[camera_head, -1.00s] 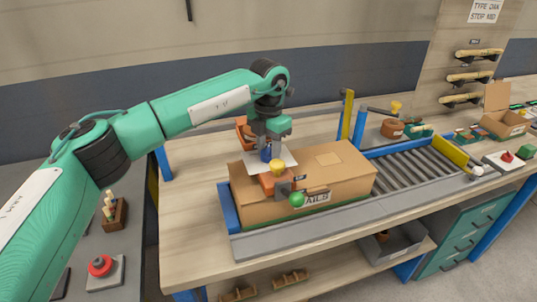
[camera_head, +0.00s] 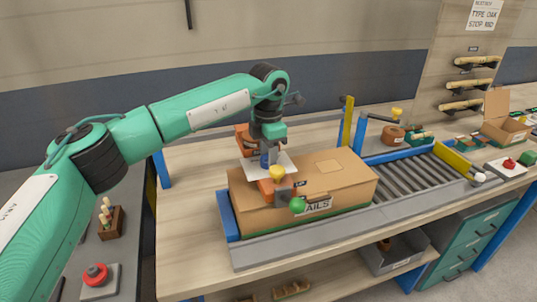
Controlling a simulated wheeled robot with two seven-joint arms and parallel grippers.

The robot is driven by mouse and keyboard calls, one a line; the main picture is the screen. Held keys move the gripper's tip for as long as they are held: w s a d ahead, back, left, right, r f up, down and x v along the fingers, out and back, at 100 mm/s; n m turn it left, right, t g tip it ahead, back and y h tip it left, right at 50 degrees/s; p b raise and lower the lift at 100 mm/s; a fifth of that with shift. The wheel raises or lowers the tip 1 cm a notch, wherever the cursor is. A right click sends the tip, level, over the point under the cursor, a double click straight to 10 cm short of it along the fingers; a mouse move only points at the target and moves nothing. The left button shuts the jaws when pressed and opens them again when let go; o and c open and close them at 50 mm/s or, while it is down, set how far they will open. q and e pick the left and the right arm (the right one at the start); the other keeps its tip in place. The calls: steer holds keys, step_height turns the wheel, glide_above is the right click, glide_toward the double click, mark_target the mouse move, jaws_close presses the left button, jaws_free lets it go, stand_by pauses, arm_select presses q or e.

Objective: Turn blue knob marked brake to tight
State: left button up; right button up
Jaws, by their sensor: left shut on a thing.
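The blue knob (camera_head: 265,161) stands on a white plate (camera_head: 282,168) over the left end of a cardboard box. My left gripper (camera_head: 266,152) comes down on it from above and is shut on it. The gripper hides most of the knob, and its marking and pointer cannot be read. A yellow knob (camera_head: 277,173) and a green knob (camera_head: 298,205) sit in front of it on the same orange and grey device (camera_head: 270,190). My right gripper is not in view.
The cardboard box (camera_head: 340,178) lies on the bench beside a roller conveyor (camera_head: 410,174). Blue and yellow posts (camera_head: 346,122) rise behind the box. A red button (camera_head: 97,274) is on the grey surface at lower left. The bench left of the box (camera_head: 190,215) is clear.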

arm_select(q)
steer(key=shift+r, duration=0.1)
steer(key=o, duration=1)
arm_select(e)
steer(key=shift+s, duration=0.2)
arm_select(q)
step_height(320, 180, up, 14)
steer(key=b, duration=0.1)
steer(key=shift+b, duration=0.35)
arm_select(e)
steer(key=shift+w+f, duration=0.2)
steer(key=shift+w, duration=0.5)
